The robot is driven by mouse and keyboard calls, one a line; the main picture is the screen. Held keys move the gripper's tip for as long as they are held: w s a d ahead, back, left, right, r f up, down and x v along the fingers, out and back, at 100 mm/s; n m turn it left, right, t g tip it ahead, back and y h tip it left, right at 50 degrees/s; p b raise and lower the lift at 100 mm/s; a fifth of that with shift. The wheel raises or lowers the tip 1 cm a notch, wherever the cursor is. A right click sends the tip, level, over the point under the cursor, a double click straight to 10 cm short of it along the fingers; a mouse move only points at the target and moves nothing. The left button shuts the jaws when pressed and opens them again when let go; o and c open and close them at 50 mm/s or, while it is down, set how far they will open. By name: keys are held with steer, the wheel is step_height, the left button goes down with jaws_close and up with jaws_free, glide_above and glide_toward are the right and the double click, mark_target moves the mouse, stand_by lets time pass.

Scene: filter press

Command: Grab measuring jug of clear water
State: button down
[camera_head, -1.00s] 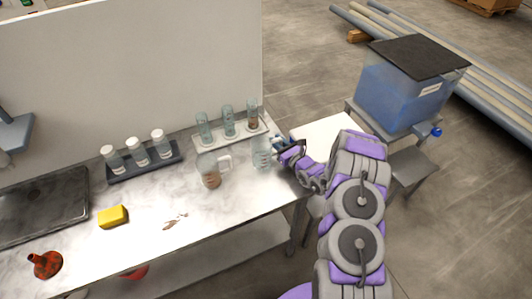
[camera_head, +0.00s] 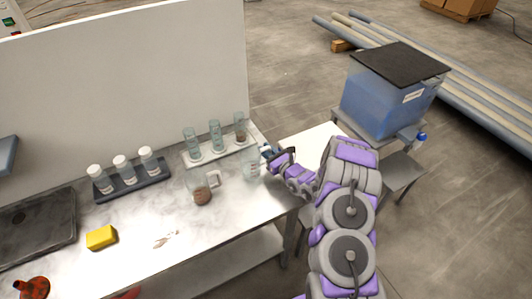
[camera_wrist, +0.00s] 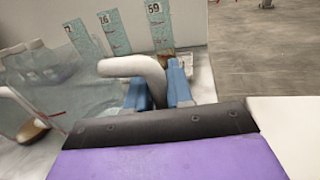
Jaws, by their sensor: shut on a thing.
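The measuring jug of clear water (camera_head: 251,164) is transparent, with faint markings, at the right end of the steel bench. Its pale handle (camera_wrist: 140,66) curves toward me in the wrist view, and its clear body (camera_wrist: 85,100) shows to the left. My gripper (camera_head: 268,154) is at the jug's right side. In the wrist view its blue fingers (camera_wrist: 160,88) are shut on the handle. The jug looks upright. I cannot tell whether its base touches the bench.
A second jug (camera_head: 200,189) with brown contents stands to the left. Behind is a white rack (camera_head: 228,153) with three tubes. White-capped bottles (camera_head: 123,165) and a yellow sponge (camera_head: 101,237) are farther left. A white surface (camera_head: 305,143) and blue tank (camera_head: 388,98) lie right.

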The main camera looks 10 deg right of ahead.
steer(key=s+a+r+p, duration=0.2)
steer(key=s+r, duration=0.1)
steer(key=s, duration=1.2)
steer(key=shift+s, duration=0.4)
stand_by(0.4)
stand_by(2.0)
